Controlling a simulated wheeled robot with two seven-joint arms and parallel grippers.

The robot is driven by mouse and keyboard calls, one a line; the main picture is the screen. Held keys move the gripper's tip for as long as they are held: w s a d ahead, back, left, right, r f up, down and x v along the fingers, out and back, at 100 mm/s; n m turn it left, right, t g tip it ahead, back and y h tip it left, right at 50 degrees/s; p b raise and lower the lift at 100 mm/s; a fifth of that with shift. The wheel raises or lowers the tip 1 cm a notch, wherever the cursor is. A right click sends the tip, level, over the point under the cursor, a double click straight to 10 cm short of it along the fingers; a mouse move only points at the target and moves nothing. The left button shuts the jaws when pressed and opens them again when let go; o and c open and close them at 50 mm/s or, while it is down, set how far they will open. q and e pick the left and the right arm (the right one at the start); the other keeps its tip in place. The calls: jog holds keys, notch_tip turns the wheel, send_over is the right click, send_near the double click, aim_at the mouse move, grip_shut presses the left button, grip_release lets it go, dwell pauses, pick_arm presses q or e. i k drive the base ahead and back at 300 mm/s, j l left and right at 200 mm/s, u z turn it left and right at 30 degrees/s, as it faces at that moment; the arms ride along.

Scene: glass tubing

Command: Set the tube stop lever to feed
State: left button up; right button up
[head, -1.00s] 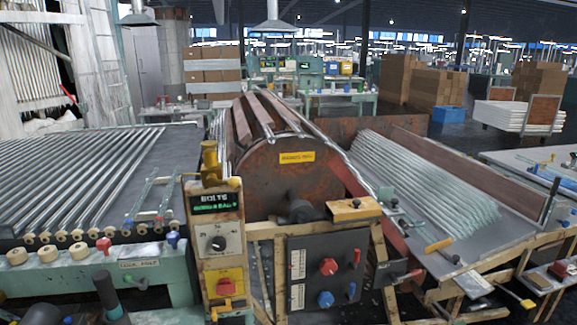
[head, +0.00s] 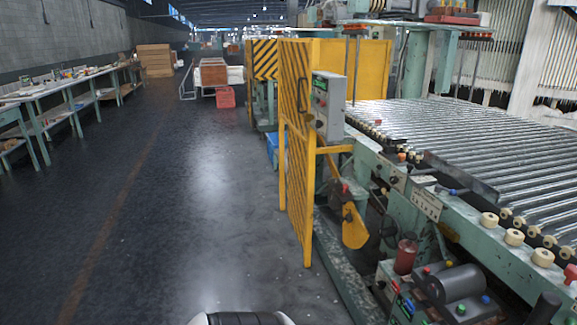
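No lever with a readable tube stop or feed label shows in the head view. A small white label plate (head: 426,204) on the bed's near side is too small to read. A yellow plate-like part (head: 354,228) hangs on the machine's end beside the yellow guard; I cannot tell whether it is a lever. Neither of my grippers is in view. A white and black rounded part at the bottom edge is cut off, and I cannot tell what it is.
A yellow mesh guard (head: 297,150) with a grey control box (head: 328,105) stands at the machine's end. Workbenches (head: 60,95) line the left wall. A red crate (head: 226,97) stands farther back. The dark floor (head: 170,210) between is clear.

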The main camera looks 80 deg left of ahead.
aim_at(377, 173)
jog(key=u, duration=1.85)
jog(key=i+j, duration=0.25)
jog(key=i, duration=0.25)
jog(key=i+j, duration=0.3)
jog(key=i, duration=0.2)
jog(key=i+j+z, duration=0.1)
jog(key=i+j, duration=0.15)
jog(key=i, duration=0.25)
jog(key=i+j, duration=0.3)
jog(key=i, duration=0.15)
